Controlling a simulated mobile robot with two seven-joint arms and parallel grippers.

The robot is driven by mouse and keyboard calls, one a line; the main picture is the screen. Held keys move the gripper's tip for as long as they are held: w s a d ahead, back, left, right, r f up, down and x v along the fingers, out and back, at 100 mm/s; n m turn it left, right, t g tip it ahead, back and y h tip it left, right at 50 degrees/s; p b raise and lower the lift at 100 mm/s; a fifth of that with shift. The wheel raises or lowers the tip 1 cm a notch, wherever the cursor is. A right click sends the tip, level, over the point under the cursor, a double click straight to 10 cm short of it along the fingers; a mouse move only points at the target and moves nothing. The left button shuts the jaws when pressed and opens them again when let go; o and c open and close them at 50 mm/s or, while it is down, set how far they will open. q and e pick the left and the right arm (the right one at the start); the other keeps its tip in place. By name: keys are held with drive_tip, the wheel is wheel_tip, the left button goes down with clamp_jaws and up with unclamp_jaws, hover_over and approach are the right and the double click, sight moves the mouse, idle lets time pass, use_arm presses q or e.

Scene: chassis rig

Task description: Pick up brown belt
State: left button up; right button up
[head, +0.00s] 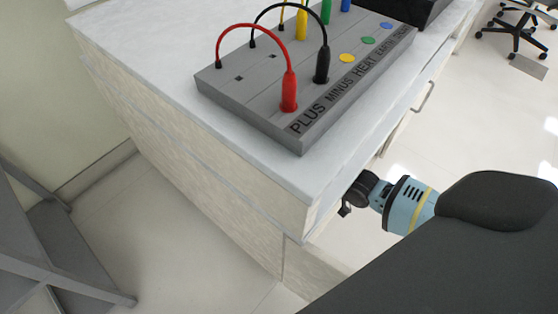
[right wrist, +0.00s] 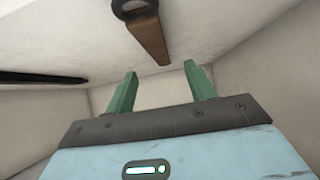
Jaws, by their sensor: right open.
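In the right wrist view, my right gripper (right wrist: 160,70) is open, with two green fingers apart and nothing between them. A brown strip, which looks like the brown belt (right wrist: 150,38), lies beyond the fingertips near the top of the view. It has a dark, round coiled end at the top edge. The strip is apart from the fingers. The head view does not show the belt. There, my right arm reaches to the cabinet's front side, and its gripper is hidden. My left gripper is not in view.
Pale walls (right wrist: 243,68) surround the gripper closely, like a drawer or compartment. A long dark bar or slot (right wrist: 40,78) is at left. In the head view, a grey panel (head: 300,135) with coloured plugs stands on the white-topped cabinet (head: 135,45). Grey metal framing (head: 70,265) stands lower left.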

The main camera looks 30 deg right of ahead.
drive_tip(key=shift+w+a+f, duration=0.1)
drive_tip(key=shift+w+f, duration=0.05)
drive_tip(key=shift+f, duration=0.1)
drive_tip(key=shift+w+a+f+b, duration=0.15)
drive_tip(key=shift+w+f+b, duration=0.2)
drive_tip(key=shift+b, duration=0.15)
drive_tip(key=shift+w+a+f, duration=0.1)
drive_tip(key=shift+w+f, duration=0.1)
drive_tip(key=shift+w, duration=0.3)
drive_tip(key=b+x, duration=0.3)
drive_tip(key=x, duration=0.1)
drive_tip(key=shift+w+f, duration=0.1)
drive_tip(key=shift+w, duration=0.05)
drive_tip(key=shift+w+f, duration=0.15)
drive_tip(key=shift+w, duration=0.25)
drive_tip(key=c, duration=1.1)
drive_tip(key=shift+r, duration=0.2)
